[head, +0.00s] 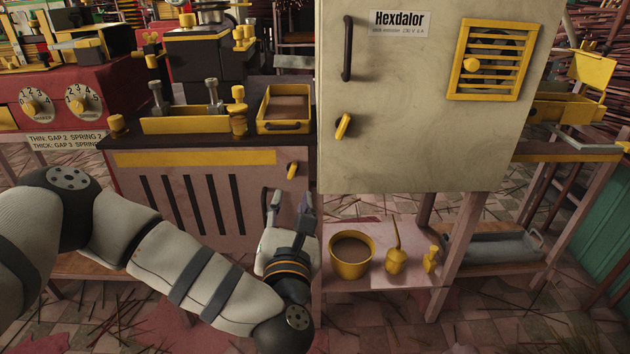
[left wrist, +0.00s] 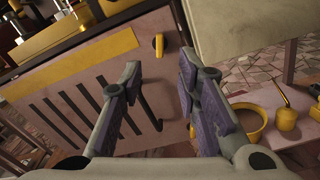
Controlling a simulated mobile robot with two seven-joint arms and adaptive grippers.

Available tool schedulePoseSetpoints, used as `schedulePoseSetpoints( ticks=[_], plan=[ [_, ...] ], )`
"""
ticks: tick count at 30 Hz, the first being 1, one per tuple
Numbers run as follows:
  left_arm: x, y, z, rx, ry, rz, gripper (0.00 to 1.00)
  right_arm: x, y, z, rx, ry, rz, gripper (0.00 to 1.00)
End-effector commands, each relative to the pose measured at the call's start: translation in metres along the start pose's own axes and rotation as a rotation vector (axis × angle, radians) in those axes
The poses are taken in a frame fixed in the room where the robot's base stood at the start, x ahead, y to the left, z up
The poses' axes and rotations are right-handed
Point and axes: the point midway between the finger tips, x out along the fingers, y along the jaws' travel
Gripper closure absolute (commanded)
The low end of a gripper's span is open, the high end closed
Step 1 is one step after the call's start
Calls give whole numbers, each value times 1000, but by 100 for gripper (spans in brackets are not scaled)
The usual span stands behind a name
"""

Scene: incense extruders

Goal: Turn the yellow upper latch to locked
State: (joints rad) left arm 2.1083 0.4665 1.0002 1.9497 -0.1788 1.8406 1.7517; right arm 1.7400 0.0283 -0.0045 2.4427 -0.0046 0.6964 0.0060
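A yellow latch (head: 343,126) is on the pale cabinet door (head: 420,140), below a dark handle; it is tilted, leaning right at its top. A second, lower yellow latch (head: 292,170) is on the upper right of the slotted machine front (head: 140,190). The left wrist view shows a yellow latch (left wrist: 158,45), apparently this lower one, standing nearly upright beyond the fingertips. My left gripper (head: 287,200) points upward below the lower latch, touching neither latch. Its fingers (left wrist: 160,75) are apart with nothing between them. My right gripper is out of view.
A dark vertical handle (head: 347,48) and a yellow vent grille (head: 495,60) project from the pale door. Below it, a shelf (head: 400,255) holds a yellow bucket (head: 350,270) and small yellow items. A yellow-framed tray (head: 284,125) sits on the machine top. Sticks litter the tiled floor.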

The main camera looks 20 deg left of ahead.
Motion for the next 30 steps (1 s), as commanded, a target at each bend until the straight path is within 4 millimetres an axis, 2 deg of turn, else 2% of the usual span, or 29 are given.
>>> schedulePoseSetpoints(
  ticks=[6,12,15,22,23,24,27,30],
  plan=[
    [57,0,-2,3,1,2,70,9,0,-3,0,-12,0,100],
    [91,-2,-2,5,2,-2,70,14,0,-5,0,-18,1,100],
    [98,-1,-1,5,2,-4,70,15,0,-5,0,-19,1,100],
    [99,-1,0,5,2,-5,70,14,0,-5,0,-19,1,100],
    [99,-1,0,5,2,-5,72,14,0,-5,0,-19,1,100],
    [99,-1,0,5,2,-5,81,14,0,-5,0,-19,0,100],
    [99,-1,-1,5,2,-5,100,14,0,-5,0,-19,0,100],
    [99,-1,-1,6,2,-5,100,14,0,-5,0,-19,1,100]
  ],
)
